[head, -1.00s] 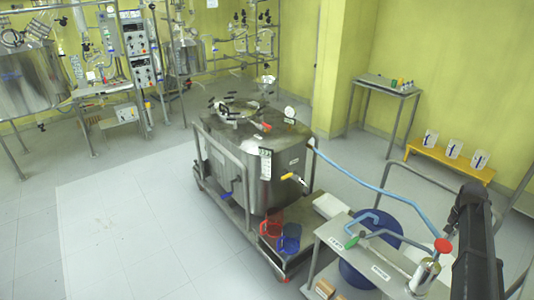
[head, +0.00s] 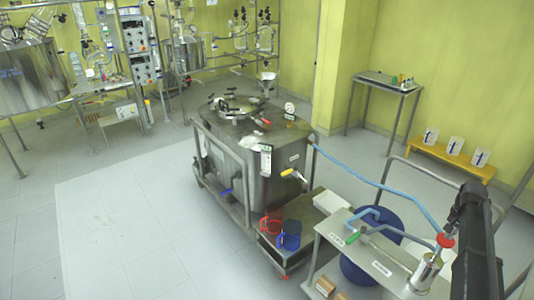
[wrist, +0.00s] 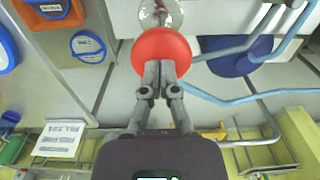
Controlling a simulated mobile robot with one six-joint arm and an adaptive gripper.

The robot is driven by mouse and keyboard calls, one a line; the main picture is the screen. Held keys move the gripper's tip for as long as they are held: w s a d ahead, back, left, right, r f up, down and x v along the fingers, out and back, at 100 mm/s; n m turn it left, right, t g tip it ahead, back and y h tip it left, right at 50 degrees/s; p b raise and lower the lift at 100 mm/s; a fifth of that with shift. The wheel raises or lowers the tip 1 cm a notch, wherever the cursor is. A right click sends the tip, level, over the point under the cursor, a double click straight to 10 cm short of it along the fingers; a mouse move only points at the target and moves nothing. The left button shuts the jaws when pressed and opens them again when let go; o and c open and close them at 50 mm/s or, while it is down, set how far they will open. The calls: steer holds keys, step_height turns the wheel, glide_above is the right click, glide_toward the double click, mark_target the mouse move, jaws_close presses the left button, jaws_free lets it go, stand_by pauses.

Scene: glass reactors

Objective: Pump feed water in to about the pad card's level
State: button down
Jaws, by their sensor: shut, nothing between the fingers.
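A steel tank (head: 232,172) stands on a wheeled trolley in the head view. A white card (head: 266,160) hangs on its front corner; I cannot read it or tell whether it is the pad card. A small hand pump (head: 426,270) with a red knob (head: 445,240) stands on the bench at lower right. A blue hose (head: 382,184) runs between the pump side and the tank. In the wrist view my gripper (wrist: 160,66) is shut and empty, its fingertips at the red knob (wrist: 160,46); contact is unclear. The water level is not visible.
A blue drum (head: 358,275) stands under the bench (head: 335,250). Red (head: 271,226) and blue (head: 290,234) jugs stand on the trolley's low shelf. A yellow bench (head: 450,163) with several white containers is by the wall. The floor at left is clear.

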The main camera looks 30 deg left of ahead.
steer(key=shift+f+b, duration=3.45)
steer(key=shift+f, duration=0.2)
steer(key=shift+r, duration=0.1)
step_height(320, 180, up, 10)
steer(key=p, duration=0.9)
steer(key=shift+f+p, duration=0.2)
steer(key=shift+p, duration=0.2)
steer(key=shift+f, duration=0.2)
step_height(320, 180, down, 10)
steer(key=b, duration=1)
steer(key=shift+r, duration=0.1)
step_height(320, 180, up, 10)
steer(key=p, duration=1)
steer(key=shift+r, duration=0.1)
